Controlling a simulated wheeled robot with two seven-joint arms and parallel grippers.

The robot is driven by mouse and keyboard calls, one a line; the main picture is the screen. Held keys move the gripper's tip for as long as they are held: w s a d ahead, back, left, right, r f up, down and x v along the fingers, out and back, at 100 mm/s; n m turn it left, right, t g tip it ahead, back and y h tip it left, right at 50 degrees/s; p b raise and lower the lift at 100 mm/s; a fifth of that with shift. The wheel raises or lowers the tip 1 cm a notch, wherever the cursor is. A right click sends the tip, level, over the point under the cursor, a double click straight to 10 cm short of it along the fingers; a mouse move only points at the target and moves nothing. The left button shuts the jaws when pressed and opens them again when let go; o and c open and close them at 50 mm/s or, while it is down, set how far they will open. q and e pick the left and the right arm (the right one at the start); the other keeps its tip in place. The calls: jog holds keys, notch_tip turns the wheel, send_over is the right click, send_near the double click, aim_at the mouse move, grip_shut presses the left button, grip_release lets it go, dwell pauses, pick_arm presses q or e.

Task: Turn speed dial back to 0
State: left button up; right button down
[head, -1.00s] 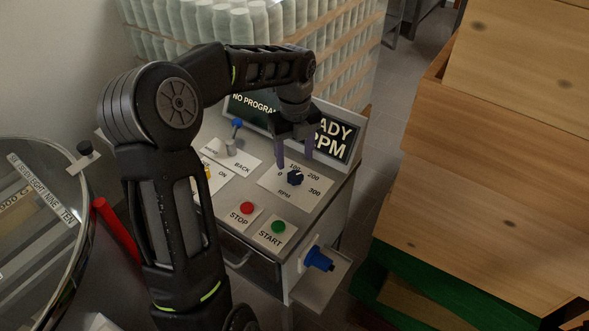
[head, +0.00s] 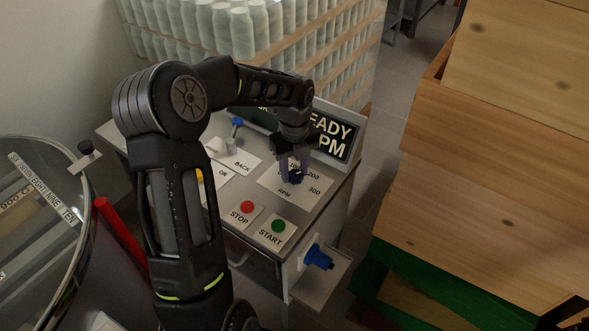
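The speed dial is a small dark blue knob (head: 296,178) on a white RPM plate (head: 272,184) on the control panel. The plate's 200 and 300 marks show; the 0 mark is hidden behind my gripper. My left gripper (head: 293,176) points down at the dial, with its purple-grey fingers on either side of it. The fingers stand a little apart with the knob between them; whether they touch it I cannot tell. The dial's pointer direction is too small to read. My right gripper is not in view.
A red STOP button (head: 247,207) and a green START button (head: 278,226) sit in front of the dial. A display (head: 333,136) stands behind it. A blue-tipped lever (head: 236,123) is behind left. A blue plug-like part (head: 319,258) juts from the right side. Wooden boxes (head: 480,170) stand right.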

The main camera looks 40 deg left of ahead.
pick_arm(q)
grip_shut()
jog(key=shift+n, duration=0.3)
jog(key=n+b, duration=0.1)
jog(key=n, duration=0.4)
jog(key=shift+s, duration=0.1)
jog(key=n+b, duration=0.1)
jog(key=n, duration=0.4)
jog(key=shift+n, duration=0.3)
jog(key=n+b, duration=0.1)
jog(key=n, duration=0.5)
jog(key=shift+s, duration=0.1)
jog(key=n+b, duration=0.1)
jog(key=n, duration=0.5)
jog(key=shift+d+n, duration=0.1)
jog(key=shift+n, duration=0.3)
